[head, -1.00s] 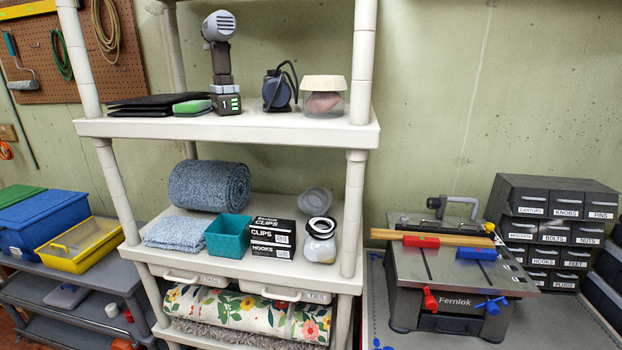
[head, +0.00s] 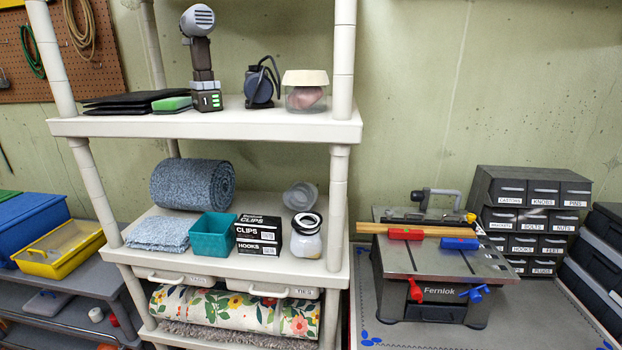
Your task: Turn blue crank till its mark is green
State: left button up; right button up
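The blue crank (head: 475,293) sticks out from the front right of a grey bench machine (head: 436,291) labelled Fernlok. A red crank (head: 415,290) sits to its left on the same front. No coloured mark by the blue crank can be made out at this size. A red block (head: 405,234) and a blue block (head: 460,244) sit on the machine's top, by a wooden strip (head: 380,228). Neither of my grippers is in view.
The machine stands on a grey bench (head: 530,320) with small blue pieces near its front. A drawer cabinet (head: 530,216) stands behind right and black cases (head: 598,260) stand at the far right. A cream shelf unit (head: 210,127) stands to the left.

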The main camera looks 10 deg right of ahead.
aim_at(476, 297)
jog(key=z, duration=1.45)
